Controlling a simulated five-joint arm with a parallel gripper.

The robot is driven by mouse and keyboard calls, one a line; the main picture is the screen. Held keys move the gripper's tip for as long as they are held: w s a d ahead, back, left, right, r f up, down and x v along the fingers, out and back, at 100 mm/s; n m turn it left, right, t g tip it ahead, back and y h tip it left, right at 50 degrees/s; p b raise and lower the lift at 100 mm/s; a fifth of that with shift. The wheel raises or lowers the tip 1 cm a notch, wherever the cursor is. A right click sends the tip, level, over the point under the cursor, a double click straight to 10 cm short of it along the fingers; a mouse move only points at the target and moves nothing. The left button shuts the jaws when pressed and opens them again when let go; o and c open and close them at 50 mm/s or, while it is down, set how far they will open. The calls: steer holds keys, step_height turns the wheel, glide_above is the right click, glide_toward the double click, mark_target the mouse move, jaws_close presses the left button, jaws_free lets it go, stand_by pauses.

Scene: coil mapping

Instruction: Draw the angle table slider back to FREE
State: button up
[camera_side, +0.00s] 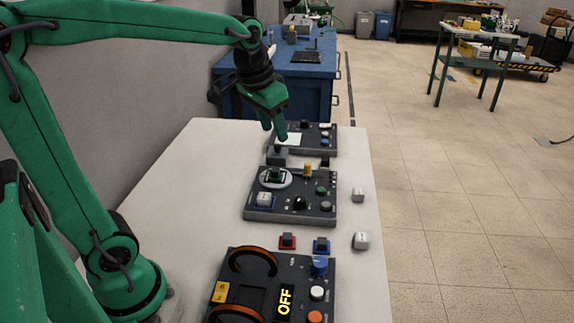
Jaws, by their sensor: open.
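My gripper (279,130) points down at the far end of the white table, just above a grey block (277,156) between the middle and far panels. Its jaws are open, and I see nothing between them. The middle dark panel (292,214) carries a round white disc (275,178) with a green-and-black piece on it, a yellow peg (308,169) and several knobs. The far dark panel (321,146) is partly hidden behind my gripper. I cannot read a FREE label or tell for certain which part is the angle table slider.
The near panel (243,270) has two orange-and-black arched handles and a display reading OFF. The table's left area is clear.

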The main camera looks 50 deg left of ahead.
steer(key=w+a+f+g, duration=0.1)
steer(key=w+a+f, duration=0.15)
steer(key=w, duration=0.35)
steer(key=w+a+f+g, duration=0.1)
steer(key=w+a+f, duration=0.15)
steer(key=w, duration=0.35)
steer(key=g, duration=0.1)
glide_above(308, 164)
step_height(308, 164, down, 10)
steer(key=shift+s+f, duration=0.1)
steer(key=shift+f, duration=0.1)
steer(key=shift+a+f, duration=0.1)
steer(key=shift+f, duration=0.1)
steer(key=shift+f, duration=3.9)
jaws_close()
